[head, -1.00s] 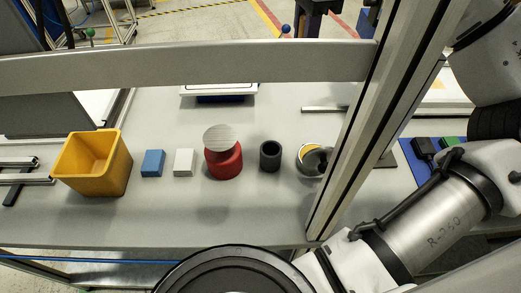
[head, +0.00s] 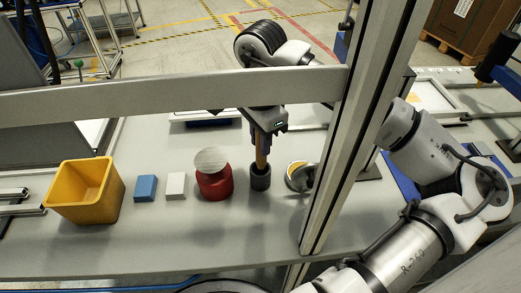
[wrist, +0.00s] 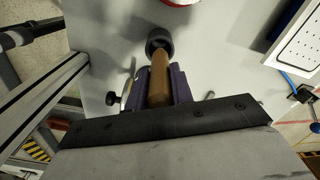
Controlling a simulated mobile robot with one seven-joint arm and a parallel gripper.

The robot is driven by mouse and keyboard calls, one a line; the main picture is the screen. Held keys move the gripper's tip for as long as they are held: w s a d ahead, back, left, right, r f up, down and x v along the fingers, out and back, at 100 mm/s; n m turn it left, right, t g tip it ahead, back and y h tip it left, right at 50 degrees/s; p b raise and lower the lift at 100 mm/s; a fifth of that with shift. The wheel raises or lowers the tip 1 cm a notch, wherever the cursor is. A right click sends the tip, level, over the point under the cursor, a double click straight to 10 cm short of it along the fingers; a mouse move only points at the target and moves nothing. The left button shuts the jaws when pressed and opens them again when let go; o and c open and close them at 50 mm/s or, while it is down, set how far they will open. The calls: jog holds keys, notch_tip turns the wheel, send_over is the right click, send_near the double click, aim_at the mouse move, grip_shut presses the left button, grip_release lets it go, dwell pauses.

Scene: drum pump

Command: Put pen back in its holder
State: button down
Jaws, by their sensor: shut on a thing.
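My gripper (head: 262,148) points down over the table, seen through the frame in the head view. It is shut on the pen (head: 261,160), a brown stick that also shows in the wrist view (wrist: 158,80) between the purple fingers. The pen is about upright, with its lower end at the mouth of the dark grey round holder (head: 261,182). In the wrist view the holder (wrist: 159,36) lies in line with the pen's end. I cannot tell how far the pen's end is inside, as the rim and pen overlap.
A red can (head: 214,186) with a grey lid stands left of the holder, a round tin (head: 298,178) right. A white block (head: 176,186), blue block (head: 146,188) and yellow bin (head: 84,192) stand further left. An aluminium upright (head: 345,150) and crossbar (head: 170,98) are in front.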

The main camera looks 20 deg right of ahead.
notch_tip(320, 180, down, 4)
jog(key=shift+p, duration=0.4)
jog(key=shift+f, duration=0.35)
jog(key=shift+f+b, duration=0.2)
jog(key=shift+b, duration=0.1)
jog(key=c, duration=1.2)
grip_release()
jog(key=shift+r, duration=0.1)
jog(key=shift+r+p, duration=0.2)
jog(key=shift+p, duration=0.15)
notch_tip(320, 180, up, 12)
jog(key=b, duration=0.3)
jog(key=shift+f, duration=0.1)
